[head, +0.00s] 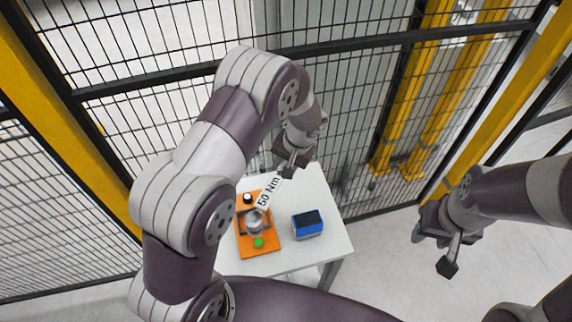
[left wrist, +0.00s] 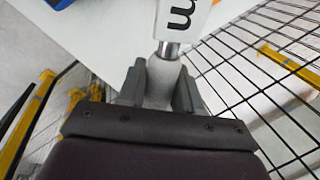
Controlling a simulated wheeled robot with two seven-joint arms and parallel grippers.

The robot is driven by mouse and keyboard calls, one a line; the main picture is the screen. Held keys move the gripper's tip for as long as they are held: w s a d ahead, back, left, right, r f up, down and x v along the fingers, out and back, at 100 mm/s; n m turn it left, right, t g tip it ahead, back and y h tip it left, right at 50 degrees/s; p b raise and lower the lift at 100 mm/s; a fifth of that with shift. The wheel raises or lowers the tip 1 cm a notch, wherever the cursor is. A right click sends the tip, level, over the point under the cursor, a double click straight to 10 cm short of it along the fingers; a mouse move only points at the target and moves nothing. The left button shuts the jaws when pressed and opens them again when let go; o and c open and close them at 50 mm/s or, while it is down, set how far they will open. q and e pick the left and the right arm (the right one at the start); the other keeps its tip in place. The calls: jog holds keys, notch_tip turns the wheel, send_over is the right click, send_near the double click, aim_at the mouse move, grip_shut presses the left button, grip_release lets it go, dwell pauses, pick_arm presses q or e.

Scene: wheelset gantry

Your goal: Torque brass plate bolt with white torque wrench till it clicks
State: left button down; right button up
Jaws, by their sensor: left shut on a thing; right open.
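The white torque wrench (head: 268,192), marked "50 Nm", slants over the orange board (head: 270,245) on the white table. My left gripper (head: 289,171) is shut on its grey handle end; the left wrist view shows both fingers (left wrist: 159,85) around the handle, with the white shaft (left wrist: 182,20) running up out of frame. The wrench's lower end is at a grey round part (head: 255,222) on the board. I cannot tell a brass plate or bolt there, or whether the wrench touches one. My right gripper (head: 447,262) is open and empty, off to the right of the table.
A blue box with a dark top (head: 307,224) stands on the table right of the board. A black knob (head: 248,198) and a green spot (head: 258,243) are on the board. Black mesh fencing (head: 350,110) with yellow posts stands close behind the table. Floor right of the table is clear.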

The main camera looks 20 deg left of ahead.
pick_arm(q)
jog(key=shift+s+d, duration=0.15)
jog(key=shift+s, duration=0.05)
jog(key=s+d+b, duration=0.2)
jog(key=s+d, duration=0.1)
jog(key=s, duration=0.6)
jog(key=shift+a, duration=0.15)
